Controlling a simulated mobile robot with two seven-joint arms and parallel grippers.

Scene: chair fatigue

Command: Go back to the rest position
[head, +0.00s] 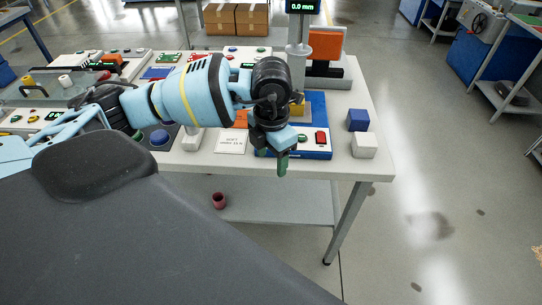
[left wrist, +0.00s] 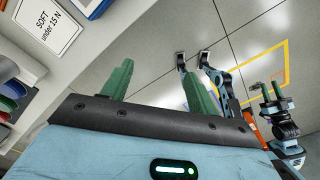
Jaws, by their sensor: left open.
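My left arm comes in from the left in the head view. Its left gripper (head: 283,162) hangs fingers down over the front edge of the white table (head: 212,168). In the left wrist view the two green fingers of the left gripper (left wrist: 158,88) stand wide apart with nothing between them. The floor and the table edge show past them. My right gripper is not in the head view.
A blue cube (head: 358,120) and a white cube (head: 364,146) sit at the table's right corner. A test stand with an orange block (head: 326,43) is behind. A small card (head: 231,141) lies near the front edge. A red cup (head: 219,200) is on the lower shelf.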

